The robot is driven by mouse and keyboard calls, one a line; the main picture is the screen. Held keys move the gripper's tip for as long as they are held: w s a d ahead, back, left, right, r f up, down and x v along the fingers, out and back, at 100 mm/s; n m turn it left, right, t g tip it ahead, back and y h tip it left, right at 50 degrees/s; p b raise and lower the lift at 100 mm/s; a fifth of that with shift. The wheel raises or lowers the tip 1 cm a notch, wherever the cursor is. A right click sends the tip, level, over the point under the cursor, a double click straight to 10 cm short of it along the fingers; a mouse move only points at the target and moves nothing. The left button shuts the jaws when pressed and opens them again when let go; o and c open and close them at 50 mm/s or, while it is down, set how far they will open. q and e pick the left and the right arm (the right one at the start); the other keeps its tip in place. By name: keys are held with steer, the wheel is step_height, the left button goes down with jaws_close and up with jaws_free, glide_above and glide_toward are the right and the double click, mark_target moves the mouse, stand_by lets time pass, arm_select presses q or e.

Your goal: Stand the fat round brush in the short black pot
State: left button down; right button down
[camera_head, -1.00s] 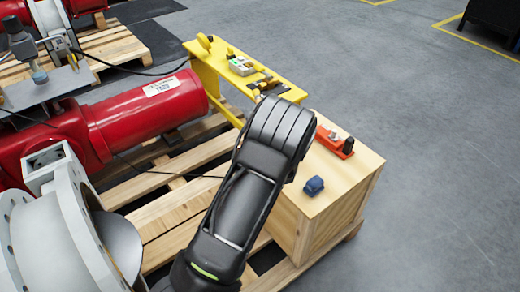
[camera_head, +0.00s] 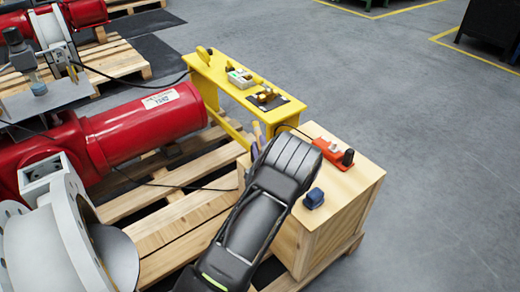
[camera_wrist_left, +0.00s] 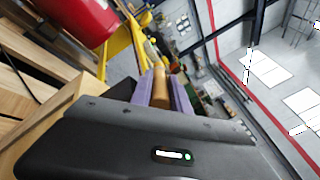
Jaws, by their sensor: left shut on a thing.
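My left gripper (camera_head: 257,139) is beside the yellow bench, to the left of the wooden box, with its arm hiding much of it in the head view. In the left wrist view its purple fingers (camera_wrist_left: 164,90) are shut on a tan, round handle, which I take to be the brush (camera_wrist_left: 160,84); its far end looks pale and blurred. A small black cylinder (camera_head: 348,157) stands at the end of an orange-red holder on the wooden box. It may be the short black pot; I cannot tell whether it is hollow. My right gripper is not in view.
The wooden box (camera_head: 345,190) also carries a blue object (camera_head: 314,198) and the orange-red holder (camera_head: 328,147). The yellow bench (camera_head: 215,75) holds a pale box (camera_head: 241,79) and brass parts on a black mat (camera_head: 268,98). A red cylinder (camera_head: 150,125) lies left. Open floor lies right.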

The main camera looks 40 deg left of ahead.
arm_select(q)
steer(key=shift+f, duration=0.7)
steer(key=shift+f+b, duration=0.55)
